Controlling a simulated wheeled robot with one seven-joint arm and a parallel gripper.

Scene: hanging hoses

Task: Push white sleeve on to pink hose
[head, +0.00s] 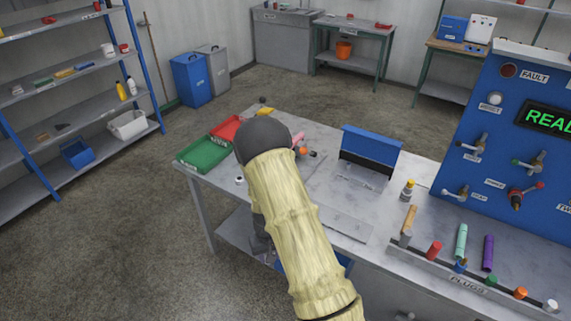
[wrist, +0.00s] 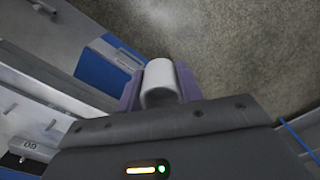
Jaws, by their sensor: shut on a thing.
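The white sleeve (wrist: 159,78) is a short pale cylinder in the wrist view. My gripper (wrist: 158,88) is shut on it, with a purple finger on each side. In the head view my pale yellow, padded arm and its dark rounded wrist hide the gripper and the sleeve. A small pink piece (head: 297,137) shows just right of my wrist, above the bench; it may be part of the pink hose, but I cannot tell. No pink hose shows in the wrist view, and the sleeve's far end points toward the floor there.
The grey bench (head: 345,222) carries a green tray (head: 203,153), a red tray (head: 226,128), a blue-topped stand (head: 371,146) and a plug rack (head: 470,287). A blue READY panel (head: 480,110) stands at right. A blue box (wrist: 106,66) is left of the sleeve. Open floor lies left.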

